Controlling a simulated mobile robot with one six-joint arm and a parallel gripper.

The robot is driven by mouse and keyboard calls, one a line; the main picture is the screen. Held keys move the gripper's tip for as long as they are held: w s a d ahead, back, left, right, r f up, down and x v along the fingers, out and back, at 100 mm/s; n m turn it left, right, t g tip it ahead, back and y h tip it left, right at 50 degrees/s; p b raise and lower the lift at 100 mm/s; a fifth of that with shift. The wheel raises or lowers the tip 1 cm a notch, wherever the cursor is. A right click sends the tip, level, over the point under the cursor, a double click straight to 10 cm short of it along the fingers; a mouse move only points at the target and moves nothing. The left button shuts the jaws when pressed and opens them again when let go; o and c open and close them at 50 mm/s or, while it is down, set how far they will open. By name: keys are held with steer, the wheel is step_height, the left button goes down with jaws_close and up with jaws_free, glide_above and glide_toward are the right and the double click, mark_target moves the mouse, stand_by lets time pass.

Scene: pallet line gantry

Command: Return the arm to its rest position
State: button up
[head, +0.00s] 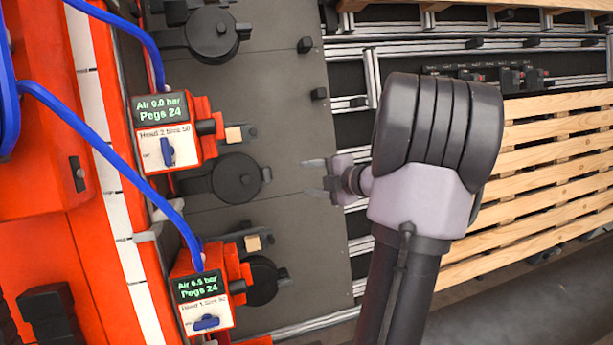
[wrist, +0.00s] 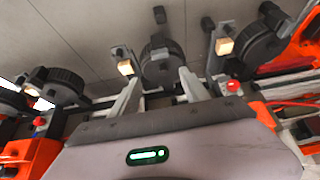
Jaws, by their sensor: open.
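My gripper (head: 318,177) is in the middle of the head view, above the grey plate (head: 300,225) near its right edge. Its two thin fingers point left and stand apart, with nothing between them. In the wrist view my gripper (wrist: 160,88) shows two pale fingers spread apart, with a round black part beyond them. My dark and pale arm comes up from the bottom of the head view and bends left.
Two orange head units stand at left: the upper display (head: 160,108) reads Air 0.0 bar, the lower display (head: 198,287) Air 6.5 bar. Blue hoses (head: 110,157) run to them. Round black parts (head: 237,178) sit on the plate. Wooden pallets (head: 550,160) lie right.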

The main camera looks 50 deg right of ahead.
steer(key=w+a+r+m+g+h+b, duration=0.1)
steer(key=w+a+r+m+h, duration=0.15)
steer(key=a+r+m, duration=0.2)
steer(key=w+a+r+m+h+b, duration=0.2)
steer(key=a+r+m+h, duration=0.1)
steer(key=a+r+m, duration=0.15)
steer(key=s+a+f+m+g+y, duration=0.2)
steer(key=s+a, duration=0.4)
steer(key=a, duration=0.4)
steer(key=s+a+f+m+g+y+b, duration=0.1)
steer(key=s+a+m, duration=0.4)
steer(key=a, duration=0.6)
steer(key=s+a+f+m+g+y+b, duration=0.1)
steer(key=s+a+f+m+g+y, duration=0.2)
steer(key=s+a, duration=0.6)
step_height(320, 180, down, 2)
steer(key=shift+s+a+f+m+y, duration=0.1)
steer(key=shift+s+a+m+y, duration=0.15)
steer(key=shift+a+y, duration=0.7)
steer(key=shift+a, duration=0.1)
steer(key=shift+c, duration=0.4)
